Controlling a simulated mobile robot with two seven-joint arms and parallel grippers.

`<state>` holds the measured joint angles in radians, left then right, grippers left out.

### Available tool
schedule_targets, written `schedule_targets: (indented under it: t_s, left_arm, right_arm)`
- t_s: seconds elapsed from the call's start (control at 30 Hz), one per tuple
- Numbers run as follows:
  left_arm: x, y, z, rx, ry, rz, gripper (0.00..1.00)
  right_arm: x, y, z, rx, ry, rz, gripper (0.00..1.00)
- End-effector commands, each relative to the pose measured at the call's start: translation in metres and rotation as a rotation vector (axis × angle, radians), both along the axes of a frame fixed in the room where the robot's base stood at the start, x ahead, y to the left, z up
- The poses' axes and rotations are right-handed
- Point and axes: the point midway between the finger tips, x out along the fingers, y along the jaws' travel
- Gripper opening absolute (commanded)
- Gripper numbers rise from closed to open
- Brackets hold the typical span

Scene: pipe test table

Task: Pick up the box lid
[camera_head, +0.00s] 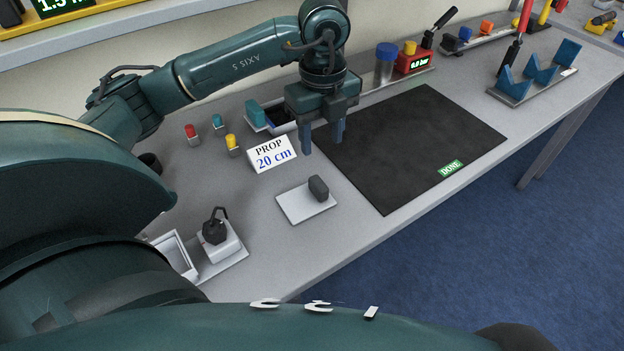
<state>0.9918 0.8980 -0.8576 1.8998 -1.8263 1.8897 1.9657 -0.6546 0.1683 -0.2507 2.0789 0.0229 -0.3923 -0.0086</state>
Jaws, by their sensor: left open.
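A flat white square plate (296,206) with a dark grey block (318,188) standing on it lies on the table. It looks like the box lid with a handle, but I cannot be sure. My left gripper (322,140) is open and empty, with its fingers pointing down. It is beyond the plate, by the right side of the "PROP 20 cm" sign and the far left corner of the black mat. An open box (277,129) with a dark inside is partly hidden behind the gripper. My right gripper is out of view.
A black mat (420,140) with a "DONE" label lies to the right, bare. A white tray (173,254) and a black object on a white block (216,233) are at left. Red, teal and yellow buttons stand farther back.

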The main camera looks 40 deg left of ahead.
Motion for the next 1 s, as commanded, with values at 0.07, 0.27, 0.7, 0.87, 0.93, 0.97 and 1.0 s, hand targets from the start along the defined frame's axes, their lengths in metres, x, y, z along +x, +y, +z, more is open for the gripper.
schedule_targets:
  t_s: [0.07,0.27,0.7,0.87,0.93,0.97,1.0]
  left_arm:
    - [0.0,0.004,-0.006,0.018,0.001,0.014,0.47]
    - [-0.001,0.004,-0.043,0.019,0.003,0.015,0.47]
    - [-0.003,0.005,-0.09,0.017,0.002,0.012,0.47]
    - [-0.004,0.006,-0.115,0.015,0.001,0.011,0.47]
    - [-0.004,0.006,-0.123,0.015,0.001,0.012,0.47]
    - [-0.003,0.005,-0.125,0.014,-0.001,0.011,0.47]
    - [-0.003,0.005,-0.127,0.014,-0.001,0.011,0.47]
  right_arm:
    - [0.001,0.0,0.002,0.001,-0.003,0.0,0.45]
    - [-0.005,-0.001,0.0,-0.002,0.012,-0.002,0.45]
    - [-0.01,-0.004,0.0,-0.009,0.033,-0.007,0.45]
    - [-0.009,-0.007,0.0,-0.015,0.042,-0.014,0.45]
    - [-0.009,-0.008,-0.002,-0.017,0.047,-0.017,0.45]
    - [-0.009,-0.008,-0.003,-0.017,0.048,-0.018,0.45]
    - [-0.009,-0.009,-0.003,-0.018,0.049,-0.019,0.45]
